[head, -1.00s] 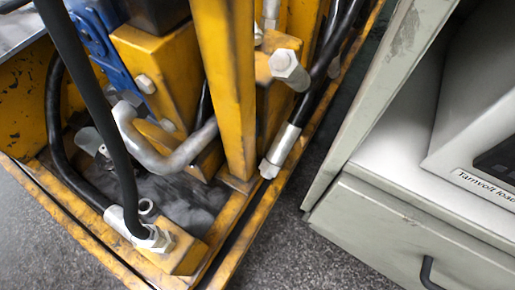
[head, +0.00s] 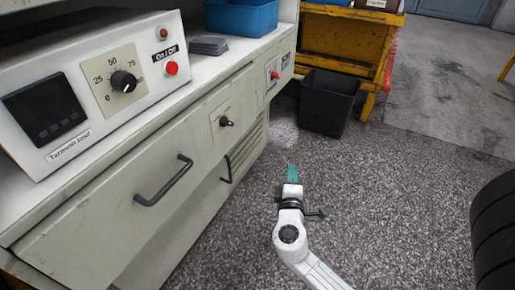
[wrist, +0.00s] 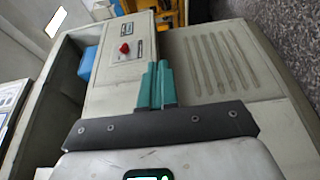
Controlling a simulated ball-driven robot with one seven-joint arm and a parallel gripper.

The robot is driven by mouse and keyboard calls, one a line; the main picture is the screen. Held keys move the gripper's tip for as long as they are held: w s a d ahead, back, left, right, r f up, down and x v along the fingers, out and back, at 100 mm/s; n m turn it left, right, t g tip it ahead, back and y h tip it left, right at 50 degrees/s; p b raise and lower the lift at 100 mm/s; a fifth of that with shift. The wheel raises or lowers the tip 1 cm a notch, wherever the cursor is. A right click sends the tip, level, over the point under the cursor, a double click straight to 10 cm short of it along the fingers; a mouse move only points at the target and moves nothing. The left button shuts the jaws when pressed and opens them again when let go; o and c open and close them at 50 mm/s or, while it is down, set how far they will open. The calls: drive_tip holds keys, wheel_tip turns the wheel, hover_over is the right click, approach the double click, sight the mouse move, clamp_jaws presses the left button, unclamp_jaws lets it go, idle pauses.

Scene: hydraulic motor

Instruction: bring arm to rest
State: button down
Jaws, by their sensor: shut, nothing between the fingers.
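My arm reaches in from the bottom of the head view, a white arm over the speckled grey floor. My gripper (head: 293,172) has teal fingers and stands to the right of the grey cabinet, apart from it in the head view. In the wrist view my gripper (wrist: 158,68) shows two teal fingers side by side, closed together with nothing between them. Beyond the fingers lies the cabinet front with a red switch (wrist: 125,48) and a slotted vent (wrist: 215,60).
The grey cabinet (head: 150,235) with handles fills the left, with a control box (head: 150,85) and blue bin (head: 240,17) on top. A black waste bin (head: 327,105) and yellow cart (head: 350,37) stand behind. A black tyre-like object (head: 494,230) is at right. Floor between is clear.

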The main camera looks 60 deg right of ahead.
drive_tip(key=s+a+f+m+g+y+p, duration=0.2)
drive_tip(key=s+a+f+m+g+y, duration=0.25)
drive_tip(key=s+m+y, duration=0.2)
drive_tip(key=s+a+f+n+g+y, duration=0.15)
drive_tip(key=a+y, duration=0.35)
drive_tip(key=a, duration=0.5)
drive_tip(key=s+a+f+y, duration=0.15)
drive_tip(key=a+y, duration=0.35)
drive_tip(key=a, duration=0.5)
wheel_tip(320, 180, up, 38)
drive_tip(key=p, duration=3.8)
drive_tip(key=shift+w+d+p, duration=0.15)
drive_tip(key=shift+w+p, duration=0.05)
drive_tip(key=shift+p, duration=0.2)
drive_tip(key=c, duration=1.8)
unclamp_jaws()
drive_tip(key=shift+f, duration=0.1)
